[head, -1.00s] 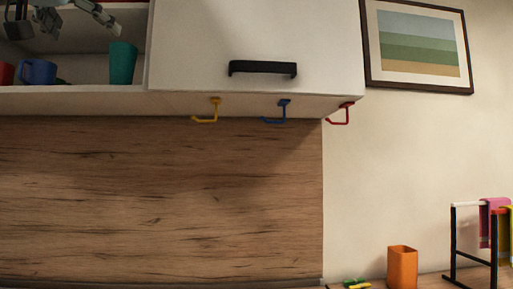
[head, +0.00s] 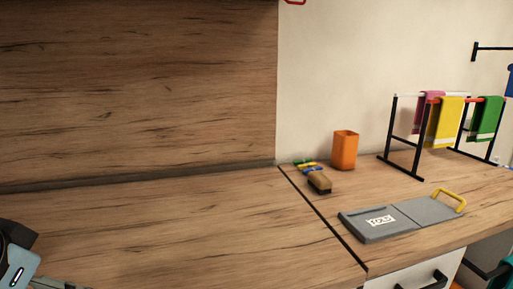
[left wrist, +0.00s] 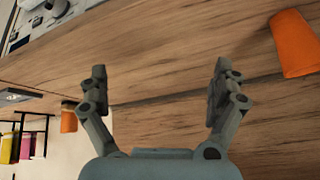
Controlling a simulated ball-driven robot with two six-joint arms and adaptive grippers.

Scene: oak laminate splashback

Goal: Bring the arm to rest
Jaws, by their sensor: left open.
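My left gripper (left wrist: 160,78) is open in the left wrist view, its two grey fingers spread wide with nothing between them. Behind the fingers is wood-grain surface. In the head view only a dark and grey part of my own arm shows at the lower left edge, and no fingertips can be made out there. My right gripper is in neither view.
An orange holder (head: 344,150), a brush (head: 319,182), a grey hinged board (head: 383,222) and a towel rack (head: 393,137) stand on the right counter. The left counter (head: 180,235) is mostly clear. An orange cup (left wrist: 296,44) shows in the wrist view.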

